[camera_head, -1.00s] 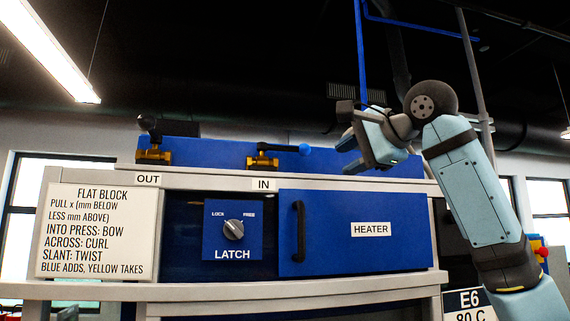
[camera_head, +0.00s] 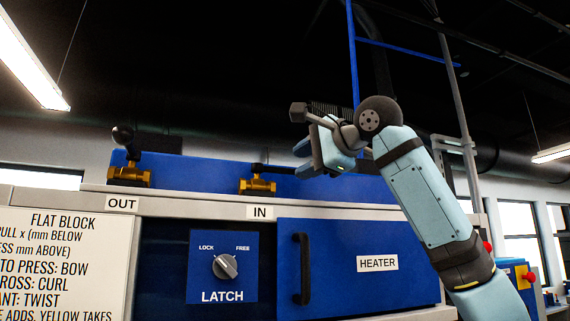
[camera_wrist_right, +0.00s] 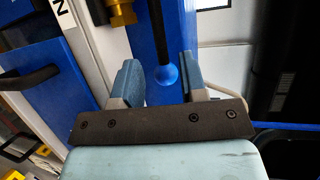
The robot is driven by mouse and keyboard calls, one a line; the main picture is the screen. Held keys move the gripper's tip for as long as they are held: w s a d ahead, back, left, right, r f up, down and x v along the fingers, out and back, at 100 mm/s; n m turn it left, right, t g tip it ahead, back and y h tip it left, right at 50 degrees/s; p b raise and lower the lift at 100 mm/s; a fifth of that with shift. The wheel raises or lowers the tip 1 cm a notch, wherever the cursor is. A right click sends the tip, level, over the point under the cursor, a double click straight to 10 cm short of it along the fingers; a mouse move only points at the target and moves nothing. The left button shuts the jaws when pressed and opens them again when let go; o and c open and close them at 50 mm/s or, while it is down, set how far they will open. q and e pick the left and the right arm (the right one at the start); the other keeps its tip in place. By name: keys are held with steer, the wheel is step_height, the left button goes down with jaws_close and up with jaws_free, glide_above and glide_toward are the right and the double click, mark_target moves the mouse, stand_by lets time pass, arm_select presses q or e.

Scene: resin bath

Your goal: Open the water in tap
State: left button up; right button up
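The water in tap (camera_head: 257,185) is a brass valve on top of the cabinet above the IN label, with a black lever lying to the right. Its lever end is hidden behind my right gripper (camera_head: 306,160) in the head view. The fingers are open, with a gap on both sides of the ball. My left gripper is not in view.
The OUT tap (camera_head: 128,175), with a raised black-knobbed lever, stands to the left. Below are the LATCH dial (camera_head: 225,266) and the blue HEATER door (camera_head: 375,290) with a black handle (camera_head: 302,268). A text sign (camera_head: 60,265) is at left.

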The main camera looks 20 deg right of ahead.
mark_target(288, 169)
steer(key=p+x, duration=0.1)
steer(key=x, duration=0.4)
steer(key=shift+a+r+p, duration=0.1)
steer(key=shift+a+p, duration=0.05)
steer(key=shift+p, duration=0.2)
steer(key=shift+w, duration=0.3)
steer(key=shift+s, duration=0.1)
jaws_close()
